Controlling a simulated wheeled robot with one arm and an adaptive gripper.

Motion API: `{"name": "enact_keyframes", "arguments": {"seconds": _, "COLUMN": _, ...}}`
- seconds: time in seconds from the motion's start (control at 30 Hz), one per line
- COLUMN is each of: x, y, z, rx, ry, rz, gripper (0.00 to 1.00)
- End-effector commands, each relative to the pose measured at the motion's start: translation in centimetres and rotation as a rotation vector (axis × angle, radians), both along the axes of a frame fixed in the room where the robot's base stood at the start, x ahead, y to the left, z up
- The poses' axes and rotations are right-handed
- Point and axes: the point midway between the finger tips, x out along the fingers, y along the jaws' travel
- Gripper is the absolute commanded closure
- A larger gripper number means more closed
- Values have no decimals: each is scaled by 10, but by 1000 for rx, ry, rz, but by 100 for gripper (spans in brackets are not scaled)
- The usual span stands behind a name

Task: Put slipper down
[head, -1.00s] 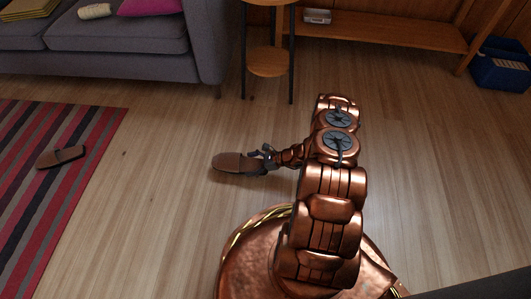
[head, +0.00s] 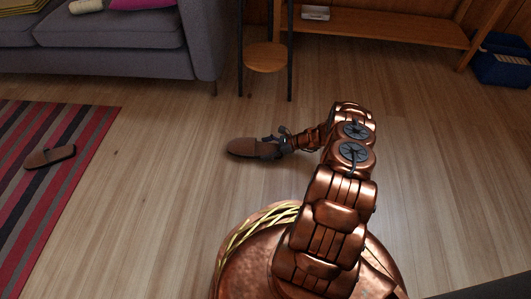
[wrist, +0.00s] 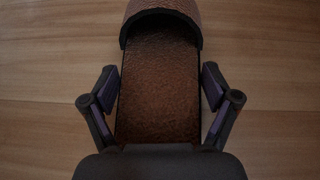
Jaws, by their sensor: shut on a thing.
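A brown slipper (head: 245,147) is in my gripper (head: 281,145), low over the wooden floor in the middle of the head view. I cannot tell whether its sole touches the floor. In the wrist view the slipper (wrist: 160,85) points away from me, its toe cover at the top. The two fingers of my gripper (wrist: 160,92) stand on either side of it, shut on its heel end. A second slipper (head: 50,157), brown with a dark strap, lies on the striped rug at the left.
The striped rug (head: 85,140) covers the left floor. A grey sofa (head: 120,48) stands at the back left, beside a small round table (head: 265,57). A wooden shelf (head: 400,27) and a blue bin (head: 503,60) are at the back right. Bare floor surrounds the held slipper.

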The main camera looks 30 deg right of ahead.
Motion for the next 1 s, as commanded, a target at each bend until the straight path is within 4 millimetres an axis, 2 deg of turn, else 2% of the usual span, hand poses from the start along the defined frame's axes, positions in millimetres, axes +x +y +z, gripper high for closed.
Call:
{"name": "enact_keyframes", "arguments": {"seconds": 0.03, "x": 0, "y": 0, "z": -12, "rx": 1, "ry": -1, "rz": -1, "gripper": 51}}
{"name": "enact_keyframes", "arguments": {"seconds": 0.1, "x": 0, "y": -1, "z": -16, "rx": 0, "ry": -1, "rz": -2, "gripper": 51}}
{"name": "enact_keyframes", "arguments": {"seconds": 0.5, "x": 1, "y": 0, "z": -17, "rx": 0, "ry": -2, "rz": -1, "gripper": 51}}
{"name": "enact_keyframes", "arguments": {"seconds": 0.53, "x": 1, "y": -1, "z": -17, "rx": 0, "ry": -2, "rz": -1, "gripper": 12}}
{"name": "enact_keyframes", "arguments": {"seconds": 0.6, "x": 1, "y": -1, "z": -17, "rx": 0, "ry": -2, "rz": -1, "gripper": 5}}
{"name": "enact_keyframes", "arguments": {"seconds": 0.67, "x": 1, "y": -1, "z": -17, "rx": 0, "ry": -2, "rz": -1, "gripper": 0}}
{"name": "enact_keyframes", "arguments": {"seconds": 1.0, "x": 1, "y": -1, "z": -17, "rx": 0, "ry": -2, "rz": -1, "gripper": 0}}
